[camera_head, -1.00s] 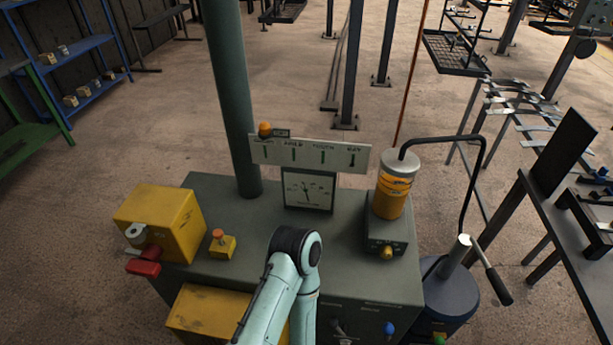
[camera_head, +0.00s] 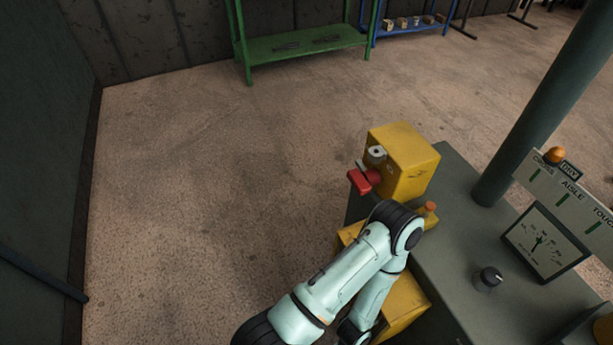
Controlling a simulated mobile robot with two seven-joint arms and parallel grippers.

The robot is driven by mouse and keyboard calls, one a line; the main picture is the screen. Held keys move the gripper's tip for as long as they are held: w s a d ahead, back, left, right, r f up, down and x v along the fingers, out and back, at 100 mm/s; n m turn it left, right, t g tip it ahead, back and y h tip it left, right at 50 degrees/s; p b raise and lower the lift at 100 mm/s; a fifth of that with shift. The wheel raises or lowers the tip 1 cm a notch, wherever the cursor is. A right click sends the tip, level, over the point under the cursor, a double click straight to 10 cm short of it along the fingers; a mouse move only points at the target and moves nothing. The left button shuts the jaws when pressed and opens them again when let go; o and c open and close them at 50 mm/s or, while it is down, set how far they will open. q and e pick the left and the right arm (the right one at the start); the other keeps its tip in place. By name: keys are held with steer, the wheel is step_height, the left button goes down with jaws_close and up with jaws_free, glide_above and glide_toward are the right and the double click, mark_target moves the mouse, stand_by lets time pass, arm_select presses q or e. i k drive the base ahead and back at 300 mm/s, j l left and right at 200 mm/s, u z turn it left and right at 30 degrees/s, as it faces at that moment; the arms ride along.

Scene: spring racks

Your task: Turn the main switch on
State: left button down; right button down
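A yellow switch box (camera_head: 408,158) stands on the left end of the dark green console (camera_head: 462,240). On its left face is a red lever handle (camera_head: 364,179), sticking out to the left, with a round grey boss (camera_head: 376,154) above it. This looks like the main switch. One of my arms, pale teal with dark joints, reaches up from the bottom in front of the console. Its elbow is just below the box and hides part of the console's front. No gripper fingers show in the view.
A small orange push button (camera_head: 428,210) sits beside the box. A dark knob (camera_head: 488,279) and a dial meter (camera_head: 545,243) are on the console top, near a green post (camera_head: 545,110). Open floor (camera_head: 210,190) lies left of the console. A green shelf (camera_head: 305,45) stands behind.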

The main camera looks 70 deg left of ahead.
mark_target(362, 181)
steer(key=u, duration=2.25)
steer(key=j+u, duration=0.2)
steer(key=i+j+u, duration=0.15)
steer(key=j, duration=0.15)
steer(key=i+j+u, duration=0.25)
steer(key=i+j, duration=0.15)
steer(key=i+j+u, duration=0.25)
steer(key=i, duration=0.3)
steer(key=i+z, duration=0.3)
steer(key=z, duration=0.15)
steer(key=i+j+z, duration=0.15)
steer(key=i+z, duration=0.15)
steer(key=z, duration=0.15)
steer(key=i+j+z, duration=0.25)
steer(key=z, duration=0.2)
steer(key=i+z, duration=0.1)
steer(key=z, duration=0.3)
steer(key=i+z, duration=0.1)
steer(key=z, duration=0.35)
steer(key=i+j+z, duration=0.1)
steer(key=z, duration=0.3)
steer(key=j+z, duration=0.15)
steer(key=z, duration=0.3)
steer(key=i+j, duration=0.05)
